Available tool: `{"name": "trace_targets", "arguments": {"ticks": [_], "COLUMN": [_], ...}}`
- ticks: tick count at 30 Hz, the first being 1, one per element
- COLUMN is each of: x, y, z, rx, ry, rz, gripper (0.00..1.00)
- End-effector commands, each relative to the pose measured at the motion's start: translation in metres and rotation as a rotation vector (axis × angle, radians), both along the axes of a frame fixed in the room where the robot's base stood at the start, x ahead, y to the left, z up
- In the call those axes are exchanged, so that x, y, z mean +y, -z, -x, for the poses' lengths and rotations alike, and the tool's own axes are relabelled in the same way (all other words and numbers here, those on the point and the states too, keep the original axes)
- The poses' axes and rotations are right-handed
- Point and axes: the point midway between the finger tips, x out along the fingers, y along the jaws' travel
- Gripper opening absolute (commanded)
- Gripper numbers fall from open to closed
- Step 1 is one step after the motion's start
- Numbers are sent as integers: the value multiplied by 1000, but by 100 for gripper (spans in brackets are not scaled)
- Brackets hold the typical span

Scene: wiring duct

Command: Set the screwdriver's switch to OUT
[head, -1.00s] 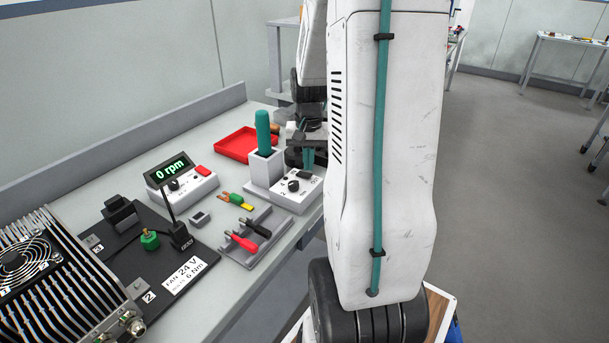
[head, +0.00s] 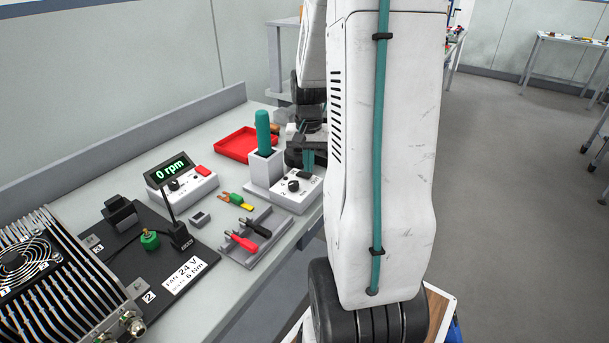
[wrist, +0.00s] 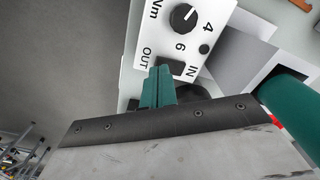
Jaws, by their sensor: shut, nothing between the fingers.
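The screwdriver (head: 263,132) stands upright with its teal handle in a grey holder; it also shows at the right of the wrist view (wrist: 298,112). The control box (head: 294,193) beside it is white with a black knob (wrist: 183,17). Its dark switch (wrist: 171,64) lies between the OUT and IN labels, partly hidden by my fingers. My gripper (wrist: 160,72) is shut and empty. Its teal fingertips are at the OUT side of the switch; I cannot tell whether they touch it. In the head view my gripper (head: 308,161) is over the box's far end. The switch's tilt is unclear.
A red tray (head: 238,147) lies behind the holder. A grey tray with red and black tools (head: 266,253) lies in front of the box. An rpm display (head: 168,170) and a finned fan unit (head: 40,285) stand to the left.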

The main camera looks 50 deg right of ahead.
Motion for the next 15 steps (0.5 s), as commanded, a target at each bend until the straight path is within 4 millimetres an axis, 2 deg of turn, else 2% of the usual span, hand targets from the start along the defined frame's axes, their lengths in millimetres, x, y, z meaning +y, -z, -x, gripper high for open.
{"name": "trace_targets", "arguments": {"ticks": [15], "x": [0], "y": [8], "z": [0], "rx": [0], "ry": [0], "rz": [0], "gripper": [0]}}
